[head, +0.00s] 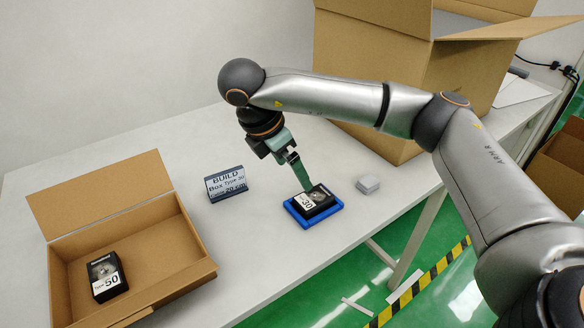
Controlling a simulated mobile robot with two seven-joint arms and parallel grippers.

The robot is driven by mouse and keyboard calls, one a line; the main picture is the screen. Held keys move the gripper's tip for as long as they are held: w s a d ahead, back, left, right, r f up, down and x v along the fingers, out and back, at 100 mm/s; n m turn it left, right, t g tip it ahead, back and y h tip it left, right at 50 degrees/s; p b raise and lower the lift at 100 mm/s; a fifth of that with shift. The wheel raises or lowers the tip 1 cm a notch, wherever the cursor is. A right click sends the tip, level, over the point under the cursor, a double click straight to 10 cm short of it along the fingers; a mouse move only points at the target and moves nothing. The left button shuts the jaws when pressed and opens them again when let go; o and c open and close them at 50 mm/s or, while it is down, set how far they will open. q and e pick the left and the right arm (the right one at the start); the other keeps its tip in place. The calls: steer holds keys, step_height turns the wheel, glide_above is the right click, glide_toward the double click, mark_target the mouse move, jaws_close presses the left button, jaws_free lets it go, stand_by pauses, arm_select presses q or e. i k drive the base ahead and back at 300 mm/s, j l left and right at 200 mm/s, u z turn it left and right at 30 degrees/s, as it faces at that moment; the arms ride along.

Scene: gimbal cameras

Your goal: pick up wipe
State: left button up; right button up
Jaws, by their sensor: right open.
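A small light grey folded pad (368,184), which looks like the wipe, lies on the white table to the right of the blue tray. My right gripper (304,186) comes down from above, with its green fingers pointing at the black box (318,205) in the tray. The gripper is open, and its fingertips are at or just above the left back edge of that box; I cannot tell whether they touch. It is to the left of the grey pad, clear of it. My left gripper is not in view.
The blue tray (296,218) holds the black box marked 30. A dark sign (226,184) stands to its left. An open cardboard box (187,279) at the left holds another black box (105,277). A large open carton (345,55) stands behind. The table's edge runs close in front.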

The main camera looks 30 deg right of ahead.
mark_target(367, 184)
steer(key=z, duration=1.5)
